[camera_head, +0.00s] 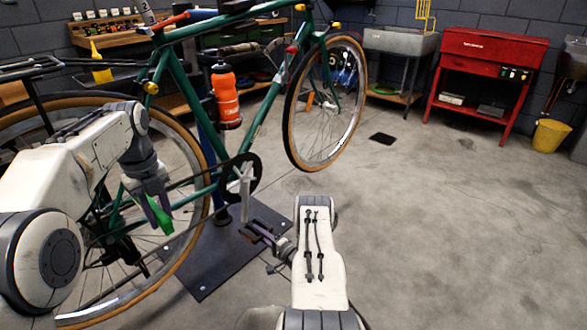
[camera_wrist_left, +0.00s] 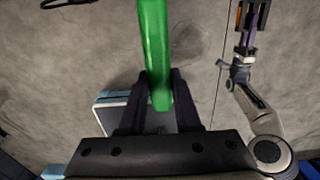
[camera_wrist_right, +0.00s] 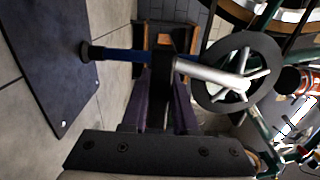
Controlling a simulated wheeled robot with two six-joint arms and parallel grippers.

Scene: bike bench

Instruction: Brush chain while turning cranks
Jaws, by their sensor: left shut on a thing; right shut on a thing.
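The green bicycle (camera_head: 176,75) is held on a stand, its chainring (camera_head: 243,177) facing me. The silver crank arm (camera_head: 246,190) hangs down from it; in the right wrist view the crank arm (camera_wrist_right: 205,72) runs from the chainring (camera_wrist_right: 242,72) to the pedal. My left gripper (camera_head: 157,205) is shut on the green brush (camera_head: 160,217), near the chain run ahead of the rear wheel. The brush handle (camera_wrist_left: 154,50) stands out between its fingers. Bristles are hidden, and brush contact with the thin chain cannot be told. My right gripper (camera_head: 272,240) is shut on the pedal (camera_head: 254,231).
The stand's dark base plate (camera_head: 215,262) lies under the bicycle. An orange bottle (camera_head: 225,97) sits on the frame. A red cabinet (camera_head: 490,65), a sink (camera_head: 402,40) and a yellow bucket (camera_head: 550,135) stand at the back. The floor to the right is clear.

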